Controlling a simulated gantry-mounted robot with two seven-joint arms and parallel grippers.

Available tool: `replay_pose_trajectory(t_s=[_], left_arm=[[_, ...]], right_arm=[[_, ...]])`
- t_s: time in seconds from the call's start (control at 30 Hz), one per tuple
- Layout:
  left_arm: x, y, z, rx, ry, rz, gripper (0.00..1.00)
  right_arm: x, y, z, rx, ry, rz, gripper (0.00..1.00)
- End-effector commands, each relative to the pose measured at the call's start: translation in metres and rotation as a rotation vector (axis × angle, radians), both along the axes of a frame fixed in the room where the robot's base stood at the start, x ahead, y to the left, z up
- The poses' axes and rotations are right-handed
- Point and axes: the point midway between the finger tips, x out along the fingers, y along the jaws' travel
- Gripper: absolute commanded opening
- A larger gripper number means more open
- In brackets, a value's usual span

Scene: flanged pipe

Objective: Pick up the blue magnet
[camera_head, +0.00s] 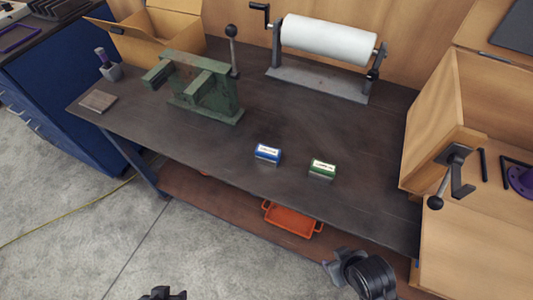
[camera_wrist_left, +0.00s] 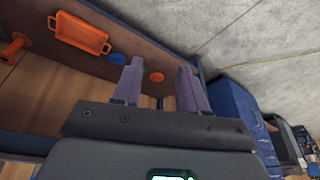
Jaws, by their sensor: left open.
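The blue magnet (camera_head: 268,153) is a small blue block with a white label. It sits on the dark workbench top (camera_head: 190,150), near the front edge in the middle of the head view. My left gripper (camera_wrist_left: 161,64) is open and empty in the left wrist view, its two fingers apart. A dark tip of it shows at the bottom edge of the head view (camera_head: 162,293), in front of the bench and apart from the magnet. Part of my right arm's end (camera_head: 360,275) shows at the lower right; its jaws cannot be made out.
A similar green block (camera_head: 322,169) sits just right of the blue magnet. A green vise-like fixture (camera_head: 205,90) stands behind left, a paper roll (camera_head: 328,40) at the back, a wooden cabinet (camera_head: 430,130) at right. An orange tray (camera_head: 292,219) lies on the lower shelf.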

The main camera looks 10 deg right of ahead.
Motion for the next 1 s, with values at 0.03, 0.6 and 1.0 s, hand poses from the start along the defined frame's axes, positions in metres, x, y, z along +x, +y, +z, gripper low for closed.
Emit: replay_pose_trajectory(t_s=[0.03,0.6,1.0], left_arm=[[0.000,0.000,0.000,0.000,0.000,0.000,0.43],[0.000,0.000,0.000,0.000,0.000,0.000,1.00],[0.000,0.000,0.065,0.000,0.000,0.001,1.00]], right_arm=[[0.000,0.000,0.000,0.000,0.000,0.000,0.43],[0.000,0.000,0.000,0.000,0.000,0.000,0.43],[0.000,0.000,0.064,0.000,0.002,0.000,0.43]])
